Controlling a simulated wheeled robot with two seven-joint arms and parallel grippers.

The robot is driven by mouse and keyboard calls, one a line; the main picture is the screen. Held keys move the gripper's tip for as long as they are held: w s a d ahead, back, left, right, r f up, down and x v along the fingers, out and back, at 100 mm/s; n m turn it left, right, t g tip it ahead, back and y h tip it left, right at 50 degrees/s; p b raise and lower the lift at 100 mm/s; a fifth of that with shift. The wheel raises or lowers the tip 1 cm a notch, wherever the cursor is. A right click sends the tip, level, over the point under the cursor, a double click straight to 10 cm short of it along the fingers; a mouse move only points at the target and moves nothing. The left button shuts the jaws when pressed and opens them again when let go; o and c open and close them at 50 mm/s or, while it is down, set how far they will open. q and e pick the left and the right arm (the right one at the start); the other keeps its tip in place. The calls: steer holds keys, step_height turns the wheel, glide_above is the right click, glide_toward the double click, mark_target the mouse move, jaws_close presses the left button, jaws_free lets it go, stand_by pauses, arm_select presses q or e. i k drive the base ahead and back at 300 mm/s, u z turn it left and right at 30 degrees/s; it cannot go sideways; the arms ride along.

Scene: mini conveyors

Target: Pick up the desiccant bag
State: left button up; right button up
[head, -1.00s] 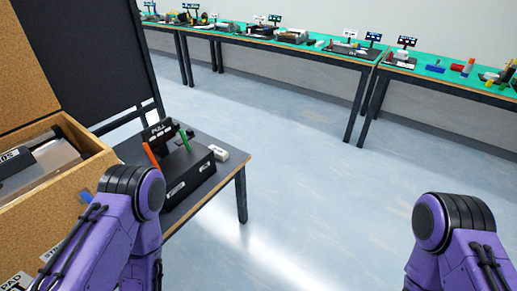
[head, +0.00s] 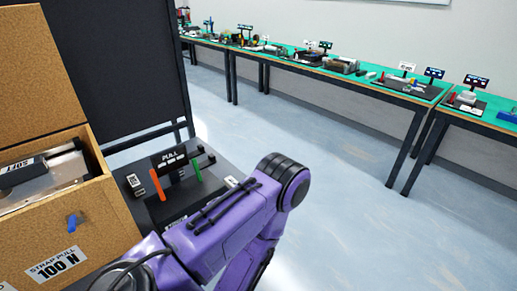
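I cannot pick out a desiccant bag for sure in the head view. A small white item (head: 231,182) lies at the right edge of the dark table, partly behind my purple arm, and is too small to identify. An open cork-coloured box (head: 75,212) stands at the left with a grey and black device (head: 45,172) inside it. Only links of one purple arm of mine show, crossing the lower middle. Neither gripper is in view.
A dark bench fixture (head: 180,180) marked PULL, with an orange lever (head: 157,184) and a green lever (head: 197,171), stands beside the box. A black panel (head: 115,60) rises behind. Long green-topped tables (head: 390,82) line the wall. The floor at right is clear.

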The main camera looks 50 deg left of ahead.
mark_target(230, 182)
steer(key=u, duration=0.25)
steer(key=i, duration=0.7)
steer(key=u, duration=0.6)
